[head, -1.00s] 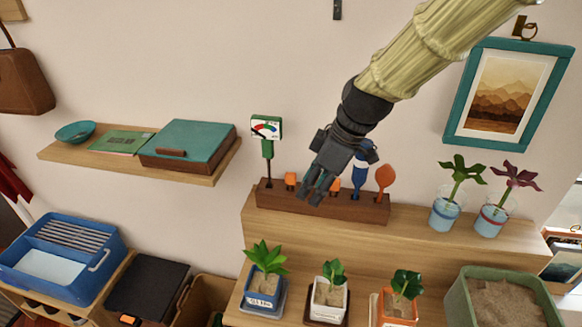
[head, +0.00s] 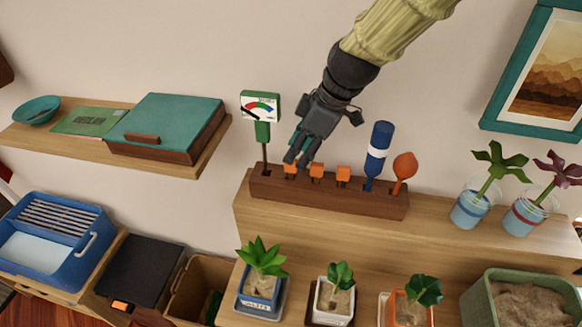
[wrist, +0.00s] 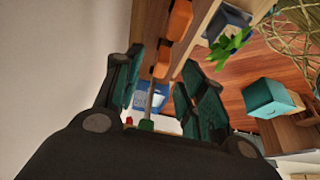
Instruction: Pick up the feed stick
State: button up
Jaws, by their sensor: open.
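A dark wooden rack (head: 330,200) on the shelf top holds a row of upright items. Several small orange-topped sticks (head: 343,174) stand in its middle; none is labelled, but they look most like feed sticks. My gripper (head: 296,160) is open and empty, pointing down just above the leftmost orange top, which its fingers partly cover. I cannot tell whether they touch. In the wrist view, orange tops (wrist: 162,62) show beyond and between the spread fingers. A green-bodied meter (head: 261,118) stands just left of my gripper.
A blue stick (head: 377,155) and orange paddle (head: 403,168) stand at the rack's right end. Potted plants (head: 262,272) line the lower shelf in front. Cups with plants (head: 470,208) are at right. A teal box (head: 166,125) is on the left shelf.

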aim_at(296, 161)
jog(key=shift+s+a+f+p, duration=0.1)
jog(key=shift+f+p, duration=0.15)
jog(key=shift+f, duration=0.1)
jog(key=shift+s+a+f+p, duration=0.1)
jog(key=shift+f+p, duration=0.1)
jog(key=shift+f, duration=0.15)
jog(key=shift+p+x, duration=0.75)
jog(key=shift+x, duration=1.35)
jog(key=shift+w+d, duration=0.1)
jog(key=shift+d, duration=0.05)
jog(key=c, duration=0.9)
